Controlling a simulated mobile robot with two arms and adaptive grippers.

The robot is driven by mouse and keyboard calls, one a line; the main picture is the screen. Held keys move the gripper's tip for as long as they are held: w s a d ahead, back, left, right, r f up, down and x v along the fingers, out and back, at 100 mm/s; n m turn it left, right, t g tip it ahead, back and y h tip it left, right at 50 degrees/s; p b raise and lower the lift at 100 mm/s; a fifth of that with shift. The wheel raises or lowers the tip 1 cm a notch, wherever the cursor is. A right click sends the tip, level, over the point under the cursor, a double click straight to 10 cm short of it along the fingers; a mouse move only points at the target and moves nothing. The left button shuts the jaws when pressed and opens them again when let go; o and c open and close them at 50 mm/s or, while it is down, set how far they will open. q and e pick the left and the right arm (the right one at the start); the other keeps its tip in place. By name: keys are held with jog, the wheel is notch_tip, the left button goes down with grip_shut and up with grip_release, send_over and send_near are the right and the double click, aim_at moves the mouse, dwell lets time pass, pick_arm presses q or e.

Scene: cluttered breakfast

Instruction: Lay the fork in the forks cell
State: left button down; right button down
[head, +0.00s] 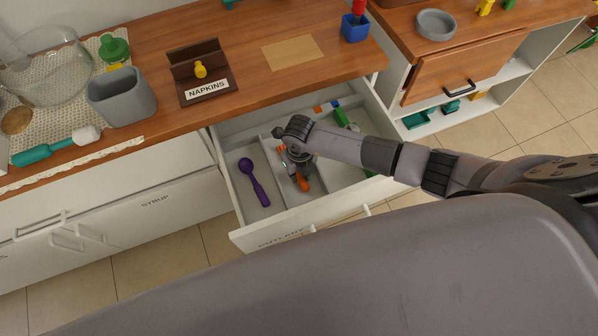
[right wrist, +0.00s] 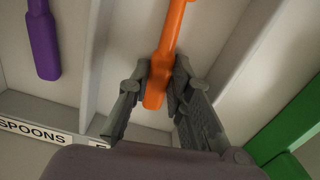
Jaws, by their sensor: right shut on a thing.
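The orange fork (right wrist: 166,50) is in my right gripper (right wrist: 160,85), which is shut on its handle; its far end is out of the right wrist view. In the head view, orange parts of the fork (head: 303,184) show below my right gripper (head: 298,166), which hides the rest. The fork is in or just over the middle cell of the open cutlery drawer (head: 287,222); I cannot tell whether it touches the floor. That cell's label (right wrist: 101,146) shows only an "F". My left gripper is not in view.
A purple spoon (head: 254,182) lies in the left cell, labelled "SPOONS" (right wrist: 33,133). A green piece (right wrist: 285,125) lies in the cell on the right. Thin dividers (right wrist: 225,75) flank the fork. The counter above holds a napkin holder (head: 203,74) and a grey cup (head: 122,98).

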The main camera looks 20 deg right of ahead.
jog(key=c, duration=1.4)
grip_release()
jog(key=shift+o, duration=0.6)
jog(key=o, duration=0.4)
jog(key=shift+o, duration=0.3)
jog(key=shift+d, duration=0.1)
jog(key=shift+r, duration=0.1)
